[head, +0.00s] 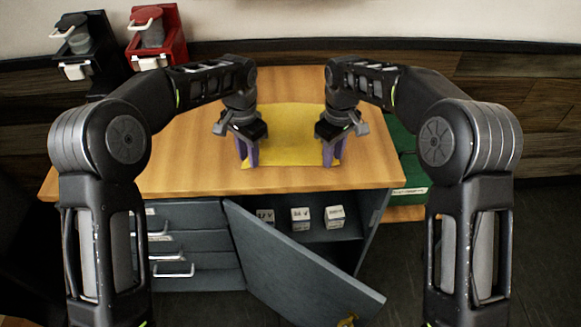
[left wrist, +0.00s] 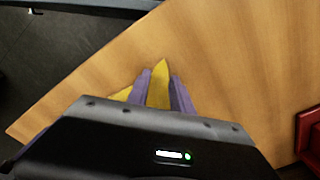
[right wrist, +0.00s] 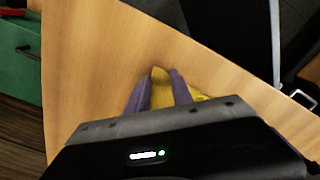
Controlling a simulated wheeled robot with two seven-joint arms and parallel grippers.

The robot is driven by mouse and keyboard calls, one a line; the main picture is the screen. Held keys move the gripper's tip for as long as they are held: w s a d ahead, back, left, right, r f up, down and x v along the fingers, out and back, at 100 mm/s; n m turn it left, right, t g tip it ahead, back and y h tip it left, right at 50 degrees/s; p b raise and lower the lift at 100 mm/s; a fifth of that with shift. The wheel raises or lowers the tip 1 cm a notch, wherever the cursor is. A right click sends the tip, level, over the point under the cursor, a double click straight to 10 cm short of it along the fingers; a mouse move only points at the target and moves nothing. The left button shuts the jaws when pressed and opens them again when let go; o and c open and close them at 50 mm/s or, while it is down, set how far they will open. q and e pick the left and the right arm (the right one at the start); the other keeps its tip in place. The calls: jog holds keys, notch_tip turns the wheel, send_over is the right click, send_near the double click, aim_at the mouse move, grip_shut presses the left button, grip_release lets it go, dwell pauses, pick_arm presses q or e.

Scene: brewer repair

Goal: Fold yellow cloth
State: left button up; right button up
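The yellow cloth (head: 290,135) lies spread on the wooden table top, near its front edge. My left gripper (head: 246,153) points down at the cloth's front left corner. My right gripper (head: 334,152) points down at its front right corner. In the left wrist view, a pointed cloth corner (left wrist: 159,85) shows between the spread purple fingers. In the right wrist view, the other cloth corner (right wrist: 160,88) shows between the purple fingers. Both grippers look open, with their fingers apart around the corners. The grippers' bodies hide parts of the cloth.
The wooden table top (head: 185,160) is bare to the left of the cloth. Below it, a grey cabinet door (head: 295,265) hangs open, with small white boxes (head: 300,218) inside. A red machine (head: 155,38) and a black one stand at the back left. A green box (head: 408,170) is at right.

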pick_arm(q)
jog(key=shift+a+f, duration=0.1)
jog(key=shift+a, duration=0.05)
grip_shut()
pick_arm(e)
jog(key=shift+d+f, duration=0.1)
jog(key=shift+d, duration=0.05)
grip_shut()
dwell(0.3)
